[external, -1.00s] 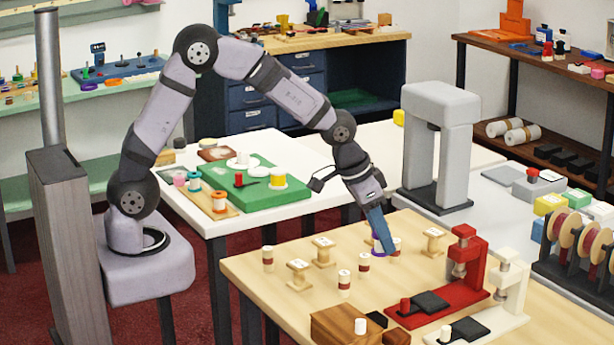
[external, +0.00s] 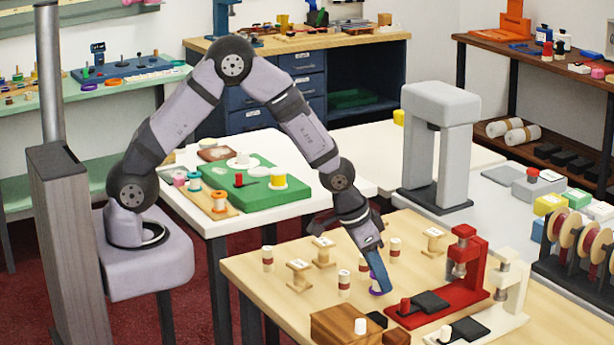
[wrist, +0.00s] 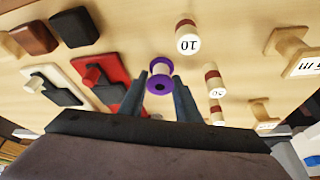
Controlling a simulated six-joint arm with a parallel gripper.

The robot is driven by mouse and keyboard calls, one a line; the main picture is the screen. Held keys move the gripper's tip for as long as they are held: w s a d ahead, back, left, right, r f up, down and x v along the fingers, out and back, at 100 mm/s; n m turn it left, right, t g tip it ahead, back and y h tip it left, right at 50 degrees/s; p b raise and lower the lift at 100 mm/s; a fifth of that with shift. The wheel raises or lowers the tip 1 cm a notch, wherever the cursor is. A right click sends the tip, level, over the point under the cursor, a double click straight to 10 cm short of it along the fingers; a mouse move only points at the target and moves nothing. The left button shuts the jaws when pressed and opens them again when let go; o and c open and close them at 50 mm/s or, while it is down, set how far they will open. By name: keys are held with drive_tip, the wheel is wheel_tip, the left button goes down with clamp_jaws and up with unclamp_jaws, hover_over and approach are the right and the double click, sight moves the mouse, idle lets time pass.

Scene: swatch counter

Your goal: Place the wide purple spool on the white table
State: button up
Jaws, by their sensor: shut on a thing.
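The wide purple spool, with purple flanges and a pale middle, is between my gripper's two fingers in the wrist view (wrist: 160,78). In the external view the purple spool (external: 376,291) shows only in part, behind my gripper (external: 382,280). My gripper is shut on it, low over the wooden table (external: 270,295); I cannot tell whether the spool touches the wood. The white table (external: 335,168) stands behind and to the left, holding a green board (external: 240,205) and several spools.
Several cream-and-brown spools (external: 344,284) and wooden spools (external: 299,275) stand around my gripper. A red press (external: 465,262) and a cream press (external: 510,290) stand to the right, a wooden block (external: 335,325) in front. A grey arch (external: 440,140) stands behind.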

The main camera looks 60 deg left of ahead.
drive_tip(key=shift+f, duration=0.35)
drive_tip(key=shift+f, duration=0.2)
drive_tip(key=o, duration=1.1)
drive_tip(key=shift+o, duration=0.2)
